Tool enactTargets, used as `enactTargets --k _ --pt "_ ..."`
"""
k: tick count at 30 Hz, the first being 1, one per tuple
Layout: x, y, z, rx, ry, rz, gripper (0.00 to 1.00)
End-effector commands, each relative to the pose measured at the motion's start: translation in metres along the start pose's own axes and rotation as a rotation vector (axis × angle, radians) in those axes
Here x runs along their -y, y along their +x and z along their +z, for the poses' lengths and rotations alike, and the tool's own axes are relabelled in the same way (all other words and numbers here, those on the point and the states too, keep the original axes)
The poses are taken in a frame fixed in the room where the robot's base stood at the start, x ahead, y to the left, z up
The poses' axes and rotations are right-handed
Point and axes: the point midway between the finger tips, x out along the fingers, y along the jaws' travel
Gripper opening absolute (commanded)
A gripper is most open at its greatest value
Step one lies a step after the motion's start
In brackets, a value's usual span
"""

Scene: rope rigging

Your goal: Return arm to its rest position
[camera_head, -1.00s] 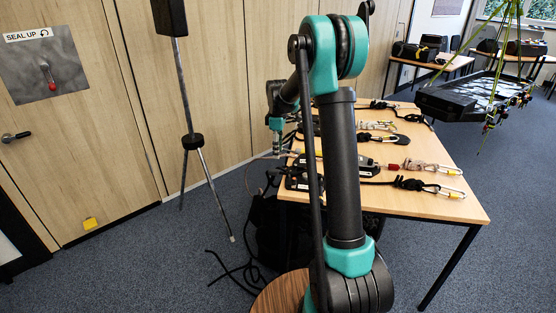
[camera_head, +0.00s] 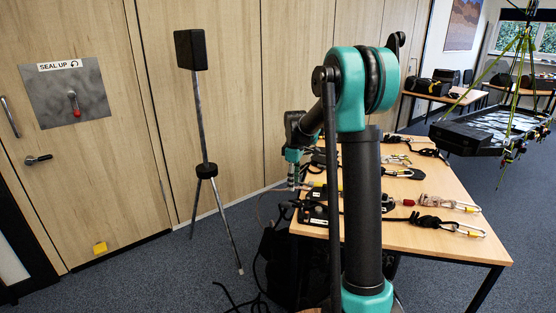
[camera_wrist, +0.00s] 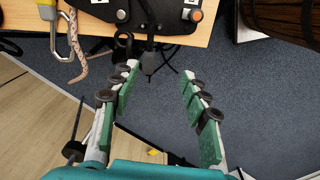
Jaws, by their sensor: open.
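My gripper (camera_wrist: 160,85) shows in the wrist view with its two green-padded fingers spread apart and nothing between them. It points down past the edge of the wooden table, over blue-grey carpet. In the head view my arm stands folded in front of the table (camera_head: 450,225). Its far end is beyond the upright link, at the table's left side, and the fingers are hard to make out there.
Ropes with carabiners (camera_head: 447,226) lie on the table. A black speaker on a tripod (camera_head: 206,165) stands to the left, before the wooden wall. A black platform (camera_head: 487,130) hangs from green ropes at right. Cables lie on the floor near the table.

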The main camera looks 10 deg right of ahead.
Motion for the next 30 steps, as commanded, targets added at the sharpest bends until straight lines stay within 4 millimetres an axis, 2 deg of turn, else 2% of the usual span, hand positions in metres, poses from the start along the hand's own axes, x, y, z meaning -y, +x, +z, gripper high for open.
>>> enactTargets --k 5,11,17,21,25,30 --pt "0.052 -0.008 0.038 -0.039 0.209 0.051 0.46" --pt "0.115 -0.005 0.081 -0.097 0.460 0.104 0.46" --pt "0.181 0.010 0.123 -0.168 0.709 0.144 0.46" --pt "0.226 0.027 0.149 -0.224 0.875 0.164 0.46" --pt "0.258 0.042 0.168 -0.268 0.998 0.174 0.46" --pt "0.280 0.054 0.180 -0.301 1.086 0.179 0.46"
